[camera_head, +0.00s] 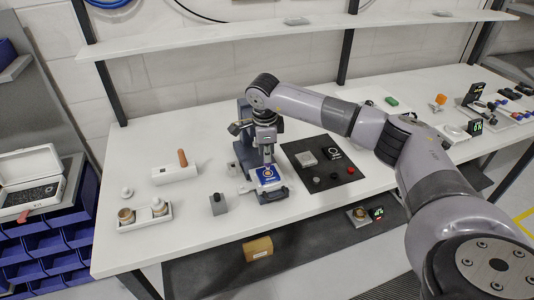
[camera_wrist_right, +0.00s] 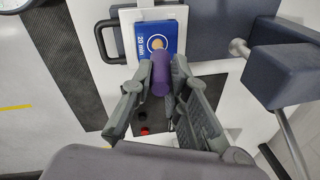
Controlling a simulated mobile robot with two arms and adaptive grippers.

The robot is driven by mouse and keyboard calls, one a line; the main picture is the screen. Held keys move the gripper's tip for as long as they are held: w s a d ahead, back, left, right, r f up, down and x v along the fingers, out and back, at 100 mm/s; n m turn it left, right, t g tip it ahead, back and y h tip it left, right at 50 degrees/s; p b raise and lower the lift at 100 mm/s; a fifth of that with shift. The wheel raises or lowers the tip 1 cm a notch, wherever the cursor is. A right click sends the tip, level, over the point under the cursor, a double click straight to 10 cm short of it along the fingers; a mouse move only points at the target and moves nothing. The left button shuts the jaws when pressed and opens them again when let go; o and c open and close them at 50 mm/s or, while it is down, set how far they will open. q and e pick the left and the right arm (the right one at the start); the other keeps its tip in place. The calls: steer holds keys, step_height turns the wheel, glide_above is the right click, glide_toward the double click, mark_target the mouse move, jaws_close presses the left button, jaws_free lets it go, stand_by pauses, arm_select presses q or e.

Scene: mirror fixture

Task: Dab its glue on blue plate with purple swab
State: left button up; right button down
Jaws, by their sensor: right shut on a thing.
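The blue plate (camera_head: 266,173) lies on the dark fixture (camera_head: 271,194) near the middle of the table. In the right wrist view the blue plate (camera_wrist_right: 174,30) carries a white label and a round tan spot inside a white ring. My right gripper (camera_wrist_right: 158,78) is shut on the purple swab (camera_wrist_right: 161,72), whose end overlaps the plate's near edge in the picture. I cannot tell whether it touches the plate. In the head view my right gripper (camera_head: 265,139) is above the plate, pointing down, and the swab is hard to make out. My left gripper is not in view.
A white block with a brown handle (camera_head: 175,174), a white tray with pots (camera_head: 160,215) and a small dark block (camera_head: 217,204) stand to the left. A black mat (camera_head: 296,150) with small parts lies to the right. A shelf (camera_head: 200,42) runs above the table's back.

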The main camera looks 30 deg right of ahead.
steer(key=shift+r+p, duration=1.35)
steer(key=shift+r, duration=1.3)
